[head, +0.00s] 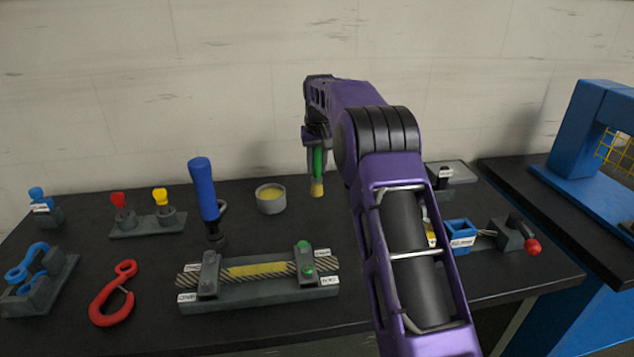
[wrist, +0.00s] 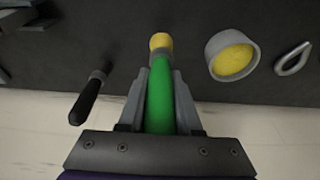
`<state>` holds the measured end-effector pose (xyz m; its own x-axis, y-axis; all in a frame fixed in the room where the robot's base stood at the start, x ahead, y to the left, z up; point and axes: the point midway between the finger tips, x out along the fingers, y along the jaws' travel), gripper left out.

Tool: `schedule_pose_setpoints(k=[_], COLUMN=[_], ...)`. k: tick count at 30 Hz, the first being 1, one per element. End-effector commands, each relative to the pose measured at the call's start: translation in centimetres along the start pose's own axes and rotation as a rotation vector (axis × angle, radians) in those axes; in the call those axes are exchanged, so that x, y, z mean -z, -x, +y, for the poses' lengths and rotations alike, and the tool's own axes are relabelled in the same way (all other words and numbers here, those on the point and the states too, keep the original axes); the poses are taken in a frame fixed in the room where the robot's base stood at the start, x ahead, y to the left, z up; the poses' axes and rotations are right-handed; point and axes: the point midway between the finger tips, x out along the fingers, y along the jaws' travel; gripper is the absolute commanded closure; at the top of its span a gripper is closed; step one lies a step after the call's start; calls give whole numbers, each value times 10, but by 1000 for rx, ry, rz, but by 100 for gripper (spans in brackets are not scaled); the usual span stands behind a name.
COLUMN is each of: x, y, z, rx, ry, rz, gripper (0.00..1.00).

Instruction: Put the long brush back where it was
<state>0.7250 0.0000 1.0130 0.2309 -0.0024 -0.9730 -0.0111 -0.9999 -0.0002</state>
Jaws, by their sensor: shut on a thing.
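The long brush has a green handle (head: 318,162) and a yellow bristle tip (head: 317,190). It hangs upright, bristles down, over the back of the bench to the right of the grey cup (head: 271,198). I cannot tell whether the bristles touch the bench. My gripper (head: 315,165) points down and is shut on the green handle. In the wrist view the handle (wrist: 160,98) lies between both fingers of my gripper (wrist: 160,85). The cup with yellow contents (wrist: 232,56) stands beside the brush, apart from it.
A black-handled tool (wrist: 90,98) is on the brush's other side. A rope fixture (head: 255,292), blue-handled tool (head: 203,190) and red hook (head: 112,295) are on the dark bench. My arm hides part of the bench's right, near a blue box (head: 459,233). The wall is close behind.

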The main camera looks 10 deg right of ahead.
Motion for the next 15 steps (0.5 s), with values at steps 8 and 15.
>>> schedule_pose_setpoints(k=[8, 15], x=[-8, -9], y=[-32, -37], z=[0, 0], rx=[0, 0], ry=[0, 0], rz=[-2, 2], gripper=[100, 100])
